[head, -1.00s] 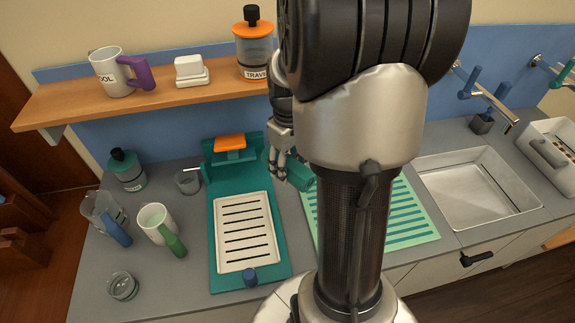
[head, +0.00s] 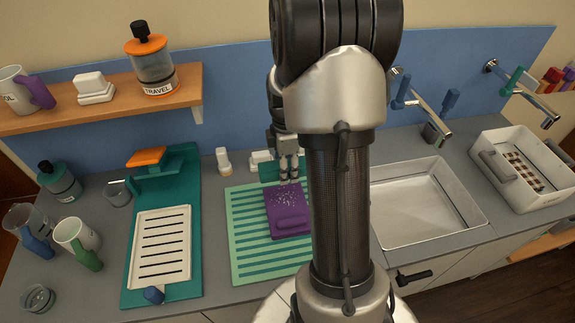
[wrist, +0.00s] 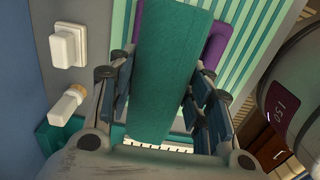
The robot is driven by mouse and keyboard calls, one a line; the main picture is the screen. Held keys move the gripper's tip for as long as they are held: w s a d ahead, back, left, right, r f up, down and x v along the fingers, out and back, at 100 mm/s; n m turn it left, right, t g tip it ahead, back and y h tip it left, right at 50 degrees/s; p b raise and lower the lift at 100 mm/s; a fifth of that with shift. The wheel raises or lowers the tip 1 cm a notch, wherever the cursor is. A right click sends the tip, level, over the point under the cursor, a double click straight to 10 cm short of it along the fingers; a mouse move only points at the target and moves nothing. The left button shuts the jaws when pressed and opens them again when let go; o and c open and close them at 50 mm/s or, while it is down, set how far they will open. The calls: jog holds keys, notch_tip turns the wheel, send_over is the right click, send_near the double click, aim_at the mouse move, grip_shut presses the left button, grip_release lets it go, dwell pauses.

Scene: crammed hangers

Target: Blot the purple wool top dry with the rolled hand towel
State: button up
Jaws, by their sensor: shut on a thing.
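The purple wool top (head: 288,213) lies folded on the green striped drying mat (head: 243,262), with white specks like droplets on its upper part. My gripper (head: 289,178) is above its back edge. It is shut on the rolled hand towel, a teal block-like roll (wrist: 172,70) between the fingers in the wrist view. In the head view the teal towel (head: 270,172) shows behind the fingers. In the wrist view the towel hides most of the purple top (wrist: 215,45). I cannot tell whether towel and top touch.
A teal board with a white slotted tray (head: 162,248) stands left of the mat, and the sink (head: 425,205) is right. A small bottle (head: 224,160) and white block (head: 262,160) stand behind the mat. Mugs stand at far left; a white bin (head: 545,190) is far right.

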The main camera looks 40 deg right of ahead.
jog(key=shift+w+a, duration=0.1)
jog(key=shift+a, duration=0.05)
jog(key=shift+f+b, duration=0.95)
jog(key=shift+f, duration=0.55)
